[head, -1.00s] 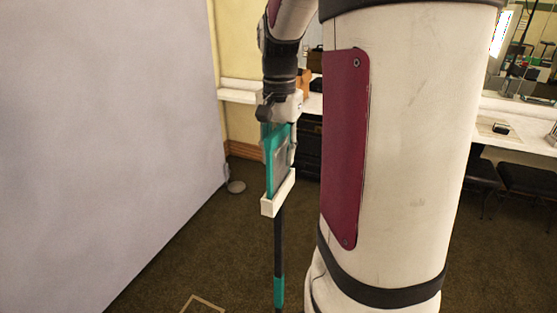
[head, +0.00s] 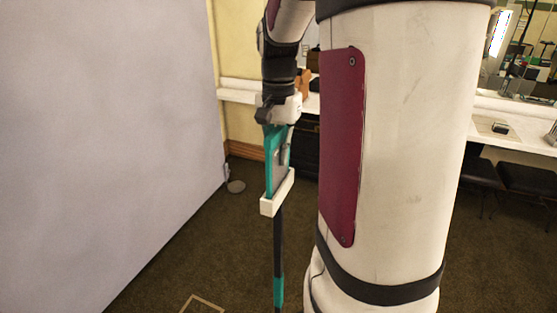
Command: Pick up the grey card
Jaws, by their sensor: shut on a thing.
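The grey card (head: 279,175) stands upright, seen at a slant, on a white ledge (head: 267,207) of a stand with a black and teal pole (head: 278,243). A teal panel (head: 269,160) shows along its left side. My gripper (head: 281,150) has come down over the card from above and is shut on its upper part. One dark finger shows against the right side of the card; the other finger is hidden. The bottom of the card still appears to be within the ledge.
A large pale panel (head: 110,140) fills the left side. A white counter (head: 235,95) runs along the back wall, with dark stools (head: 525,180) at the right. My own body hides much of the right.

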